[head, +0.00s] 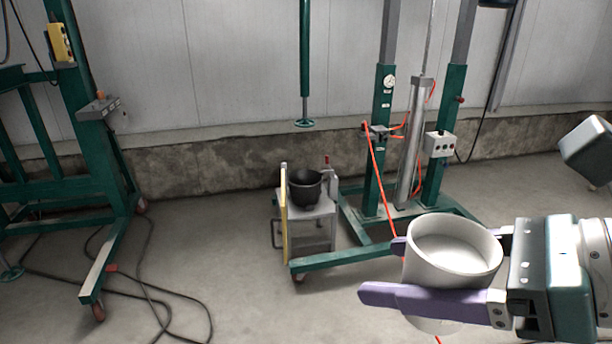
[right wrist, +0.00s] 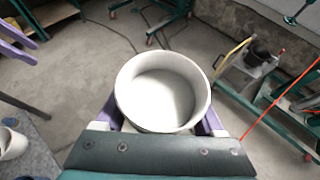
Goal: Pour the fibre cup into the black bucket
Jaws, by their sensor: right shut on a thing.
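The white fibre cup (head: 450,270) is held upright between the purple fingers of my right gripper (head: 430,285) at the lower right of the head view. In the right wrist view the cup (right wrist: 162,92) shows from above, pale inside; I cannot tell its contents apart from its walls. The black bucket (head: 305,187) stands upright on a small grey cart, well beyond and left of the cup. It also shows small in the right wrist view (right wrist: 257,56). Purple fingers, apparently of my left gripper (right wrist: 18,40), show at that view's left edge; their opening is unclear.
The grey cart (head: 318,225) has a yellow upright board (head: 284,215) on its left. A green press frame (head: 375,140) with an orange hose stands behind it. Another green frame (head: 95,190) and black floor cables are at the left.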

